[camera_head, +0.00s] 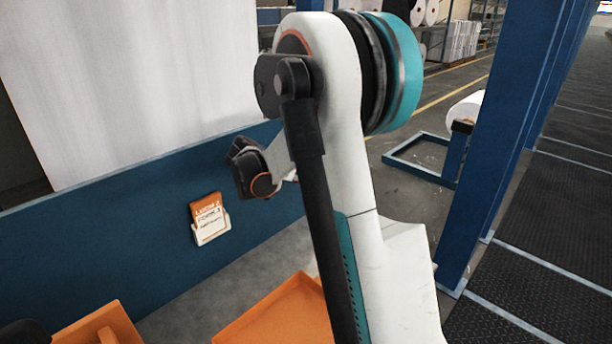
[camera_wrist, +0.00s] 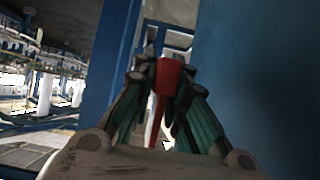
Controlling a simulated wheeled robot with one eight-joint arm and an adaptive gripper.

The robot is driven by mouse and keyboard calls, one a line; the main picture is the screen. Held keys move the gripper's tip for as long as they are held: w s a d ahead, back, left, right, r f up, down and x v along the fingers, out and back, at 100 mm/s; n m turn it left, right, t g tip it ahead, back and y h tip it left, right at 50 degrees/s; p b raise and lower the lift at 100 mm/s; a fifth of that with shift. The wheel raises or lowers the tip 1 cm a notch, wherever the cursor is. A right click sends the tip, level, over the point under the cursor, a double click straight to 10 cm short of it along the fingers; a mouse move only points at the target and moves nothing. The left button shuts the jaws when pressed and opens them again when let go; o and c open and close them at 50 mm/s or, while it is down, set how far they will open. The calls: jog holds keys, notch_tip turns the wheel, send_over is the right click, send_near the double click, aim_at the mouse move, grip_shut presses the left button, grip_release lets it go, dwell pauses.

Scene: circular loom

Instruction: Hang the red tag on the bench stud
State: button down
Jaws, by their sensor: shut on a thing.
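In the wrist view, my gripper (camera_wrist: 163,72) is shut on the red tag (camera_wrist: 168,80). The tag's wide red part sits between the two fingertips, and a thin red strip (camera_wrist: 156,122) runs down from it between the fingers. The tag is held clear of anything I can make out, close to a blue upright surface on the right of that view. In the head view, my arm fills the middle, and I cannot make out the gripper's fingers or the tag. I cannot make out the bench stud in either view.
A blue panel (camera_head: 130,245) runs behind my arm, with an orange and white card holder (camera_head: 211,220) on it. Orange trays (camera_head: 275,318) lie at the bottom. A blue post (camera_head: 500,140) stands at right, beside a dark ribbed walkway (camera_head: 570,230). A white roll (camera_head: 465,110) rests on a blue stand.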

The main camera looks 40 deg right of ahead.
aim_at(302, 174)
jog(key=shift+w, duration=0.65)
dwell(0.3)
jog(key=shift+a+f, duration=0.1)
jog(key=shift+f, duration=0.15)
jog(key=c, duration=1.5)
grip_release()
jog(key=shift+r, duration=0.1)
jog(key=shift+s+a+r+p, duration=0.4)
jog(key=shift+a+r, duration=0.25)
jog(key=shift+a, duration=0.3)
jog(key=shift+s+a+r+p, duration=0.3)
jog(key=shift+s+a+r, duration=0.25)
jog(key=shift+a, duration=0.35)
jog(key=shift+s+a+r+p, duration=0.35)
jog(key=shift+a+r, duration=0.35)
jog(key=shift+a, duration=0.25)
jog(key=shift+w, duration=0.1)
